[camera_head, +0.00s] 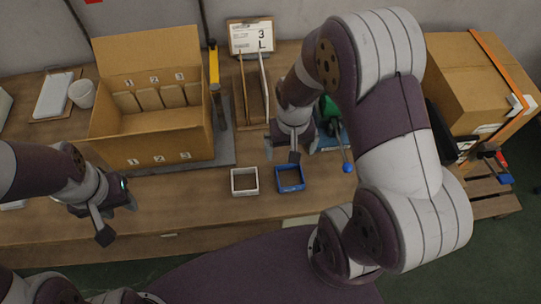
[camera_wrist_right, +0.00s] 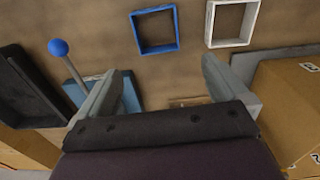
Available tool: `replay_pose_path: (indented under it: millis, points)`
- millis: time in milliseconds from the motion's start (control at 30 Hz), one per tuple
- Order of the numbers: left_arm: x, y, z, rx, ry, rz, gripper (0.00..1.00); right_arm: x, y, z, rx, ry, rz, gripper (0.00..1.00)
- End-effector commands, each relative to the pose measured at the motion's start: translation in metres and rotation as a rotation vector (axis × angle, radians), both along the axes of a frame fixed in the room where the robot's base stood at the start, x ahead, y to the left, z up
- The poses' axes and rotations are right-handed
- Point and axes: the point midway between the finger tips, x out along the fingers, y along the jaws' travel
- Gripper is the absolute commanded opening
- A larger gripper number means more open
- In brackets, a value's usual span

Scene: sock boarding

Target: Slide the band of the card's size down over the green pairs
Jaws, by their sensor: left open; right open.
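A card (camera_head: 250,38) reading "3" and "L" stands on a clipboard at the back. Two square bands lie on the table: a white one (camera_head: 244,181) and a blue one (camera_head: 290,179). Both show in the right wrist view, blue (camera_wrist_right: 155,29) and white (camera_wrist_right: 231,23). A green item (camera_head: 329,108), probably the green socks, is mostly hidden behind my right arm, by a blue base (camera_head: 345,140). My right gripper (camera_head: 282,152) is open and empty behind the bands; its parted fingers show in the wrist view (camera_wrist_right: 162,88). My left gripper (camera_head: 116,213) is open and empty near the left front.
An open carton (camera_head: 150,148) with numbered compartments stands on a grey mat (camera_head: 228,150). A blue-knobbed lever (camera_head: 347,167) stands right of the bands. A white cup (camera_head: 82,94) is at the back left, a large carton (camera_head: 480,80) at right. The front middle table is clear.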

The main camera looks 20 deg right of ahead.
Motion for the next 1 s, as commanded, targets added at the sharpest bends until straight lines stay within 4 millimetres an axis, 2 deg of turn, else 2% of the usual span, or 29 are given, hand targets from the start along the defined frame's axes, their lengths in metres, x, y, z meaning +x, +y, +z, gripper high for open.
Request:
replay_pose_path:
  millis: [200, 433, 600, 700, 900, 967, 1000]
  points:
    - [0.0, 0.0, 0.001, 0.0, 0.0, 0.0, 0.43, -0.004, 0.0, -0.05, 0.0, 0.011, -0.007, 1.0]
    - [0.0, 0.0, 0.003, 0.0, 0.0, 0.0, 0.43, -0.003, 0.001, -0.08, 0.001, 0.011, -0.006, 1.0]
    - [0.0, 0.0, 0.006, 0.0, 0.0, 0.0, 0.43, -0.001, 0.002, -0.112, 0.001, 0.009, -0.006, 1.0]
    - [0.0, 0.0, 0.006, 0.0, 0.0, 0.0, 0.43, -0.001, 0.002, -0.12, 0.0, 0.007, -0.006, 1.0]
    - [0.0, 0.0, 0.005, 0.0, 0.0, 0.0, 0.43, 0.0, 0.002, -0.121, 0.0, 0.006, -0.006, 1.0]
    - [0.0, 0.0, 0.005, 0.0, 0.0, 0.0, 0.43, -0.001, 0.002, -0.121, 0.0, 0.007, -0.006, 0.8]
    - [0.0, 0.0, 0.005, 0.0, 0.0, 0.0, 0.43, -0.001, 0.002, -0.121, 0.0, 0.007, -0.006, 0.67]
